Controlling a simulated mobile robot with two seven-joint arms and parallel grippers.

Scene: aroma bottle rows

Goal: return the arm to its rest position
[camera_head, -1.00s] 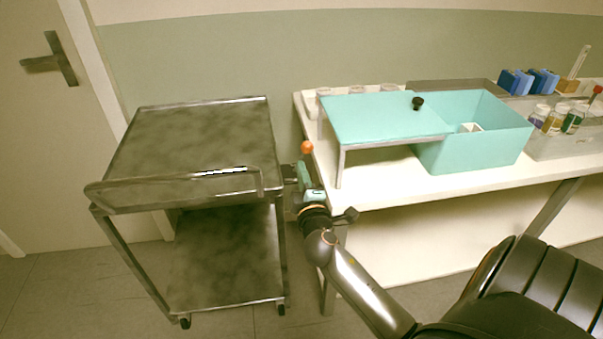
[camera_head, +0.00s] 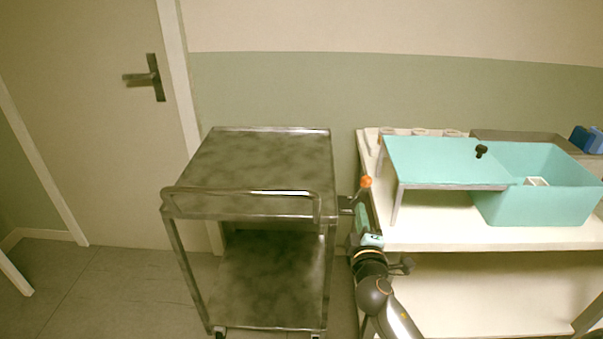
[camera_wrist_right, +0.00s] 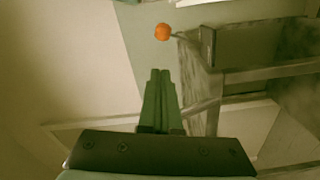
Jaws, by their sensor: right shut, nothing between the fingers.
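My right arm comes in from the bottom in the head view, with my right gripper (camera_head: 362,208) in the gap between the metal cart and the white table. In the right wrist view its two green fingers (camera_wrist_right: 159,76) are together with nothing between them. An orange ball (camera_head: 366,181) shows just beyond the gripper; in the wrist view the ball (camera_wrist_right: 163,32) sits on a thin rod beyond the fingertips, apart from them. My left gripper is not in view.
A metal cart (camera_head: 262,165) stands close on the left of the gripper. The white table (camera_head: 440,238) stands close on its right, bearing a turquoise raised platform (camera_head: 440,160) and a turquoise bin (camera_head: 545,205). A door (camera_head: 90,120) is at the left. Floor is clear left of the cart.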

